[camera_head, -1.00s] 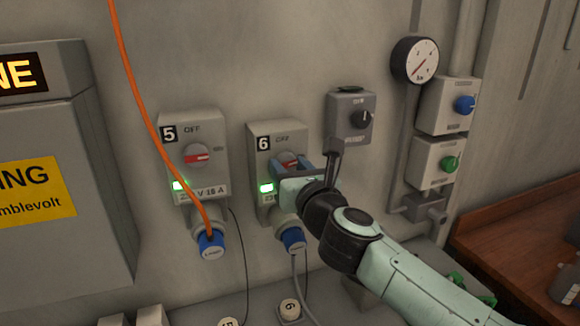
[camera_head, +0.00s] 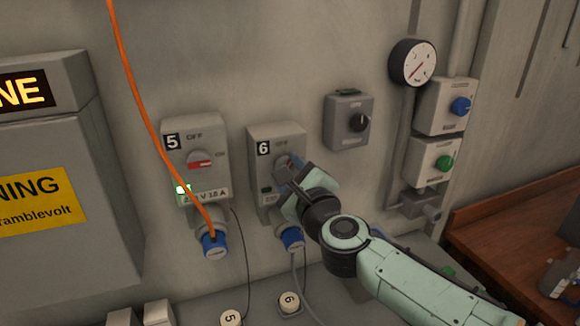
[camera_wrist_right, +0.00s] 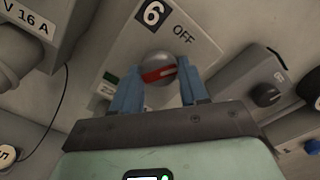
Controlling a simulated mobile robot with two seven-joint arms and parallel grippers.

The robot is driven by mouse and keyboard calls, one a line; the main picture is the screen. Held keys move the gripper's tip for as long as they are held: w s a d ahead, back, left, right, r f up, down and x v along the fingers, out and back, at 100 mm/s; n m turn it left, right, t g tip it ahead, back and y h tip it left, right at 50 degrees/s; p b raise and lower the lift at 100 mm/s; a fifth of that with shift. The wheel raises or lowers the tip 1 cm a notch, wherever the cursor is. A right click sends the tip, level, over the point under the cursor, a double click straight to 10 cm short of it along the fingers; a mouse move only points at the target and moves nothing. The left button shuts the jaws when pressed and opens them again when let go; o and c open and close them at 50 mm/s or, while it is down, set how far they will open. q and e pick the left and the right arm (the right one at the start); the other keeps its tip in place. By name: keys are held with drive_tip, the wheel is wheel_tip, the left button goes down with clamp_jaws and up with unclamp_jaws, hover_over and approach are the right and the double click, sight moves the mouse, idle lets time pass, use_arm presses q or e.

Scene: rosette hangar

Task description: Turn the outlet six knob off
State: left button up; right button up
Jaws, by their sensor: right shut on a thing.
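The outlet six box (camera_head: 259,150) is on the wall, marked with a 6 and OFF at the top. Its round knob with a red bar (camera_wrist_right: 158,72) sits between the blue fingers of my right gripper (camera_wrist_right: 160,80) in the right wrist view. The gripper is shut on the knob's bar, which lies slanted relative to the OFF lettering. In the head view my right gripper (camera_head: 290,170) partly hides the knob. The outlet six lamp (camera_head: 266,190) is dark. A blue plug (camera_head: 291,239) is in the socket below. My left gripper is out of view.
Outlet five (camera_head: 197,135) is just left, its lamp lit green, with an orange cable (camera_head: 146,120) across it. A grey switch box (camera_head: 343,132) is close on the right. A gauge (camera_head: 413,63) and two knob boxes are farther right.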

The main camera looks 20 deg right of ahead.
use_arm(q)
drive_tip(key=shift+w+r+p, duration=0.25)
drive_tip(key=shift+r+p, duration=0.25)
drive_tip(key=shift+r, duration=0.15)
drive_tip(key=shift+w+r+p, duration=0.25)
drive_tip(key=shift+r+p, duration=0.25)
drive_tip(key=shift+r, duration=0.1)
use_arm(e)
drive_tip(key=n, duration=0.5)
drive_tip(key=shift+n, duration=0.4)
drive_tip(key=o, duration=1.1)
drive_tip(key=shift+c, duration=0.2)
drive_tip(key=shift+s+r, duration=0.1)
drive_tip(key=s, duration=1.3)
drive_tip(key=shift+a, duration=0.35)
drive_tip(key=shift+s, duration=0.1)
